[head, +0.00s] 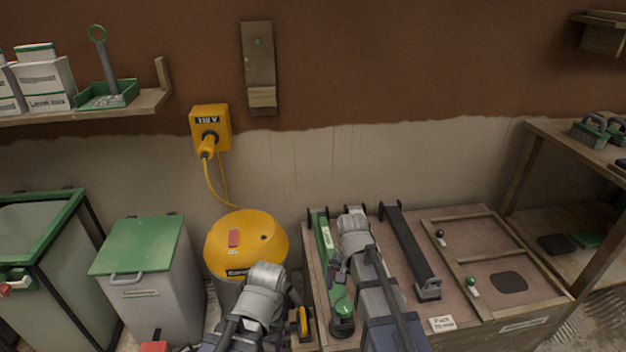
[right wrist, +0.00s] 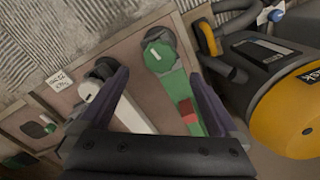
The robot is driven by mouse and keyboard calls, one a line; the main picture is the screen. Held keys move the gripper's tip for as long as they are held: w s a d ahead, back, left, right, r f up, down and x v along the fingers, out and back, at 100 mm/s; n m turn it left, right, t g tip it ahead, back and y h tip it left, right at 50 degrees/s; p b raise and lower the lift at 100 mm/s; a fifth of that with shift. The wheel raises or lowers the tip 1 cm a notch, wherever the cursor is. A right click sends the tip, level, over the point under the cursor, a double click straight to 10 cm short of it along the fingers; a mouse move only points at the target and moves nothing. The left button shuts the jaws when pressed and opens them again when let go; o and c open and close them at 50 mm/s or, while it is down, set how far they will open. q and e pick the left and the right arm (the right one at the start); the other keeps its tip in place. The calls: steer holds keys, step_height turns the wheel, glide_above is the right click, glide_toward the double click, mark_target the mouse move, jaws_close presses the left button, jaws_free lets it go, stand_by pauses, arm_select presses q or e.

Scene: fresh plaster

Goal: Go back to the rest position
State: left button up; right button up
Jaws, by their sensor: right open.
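My right arm reaches over the bench in the head view, and its gripper (head: 340,268) is largely hidden behind the wrist. In the right wrist view my right gripper (right wrist: 157,76) is open, its two dark fingers spread with nothing held between them. Below it lie a green long-handled tool (right wrist: 172,85) and a second long tool (right wrist: 135,115). The green tool also shows in the head view (head: 324,240), left of my right arm. My left arm is at the bottom centre in front of the yellow vacuum; its fingers are not clearly visible.
The yellow vacuum (head: 246,238) stands left of the bench (head: 465,240), with its cable plugged into the yellow wall box (head: 210,128). A dark long tool (head: 408,245) lies right of my right arm. A green-lidded bin (head: 140,245) and shelves (head: 130,108) flank the area.

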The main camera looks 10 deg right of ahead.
steer(key=s+a+n+h, duration=0.1)
steer(key=s+a+n, duration=0.8)
steer(key=s, duration=0.4)
steer(key=shift+n, duration=0.4)
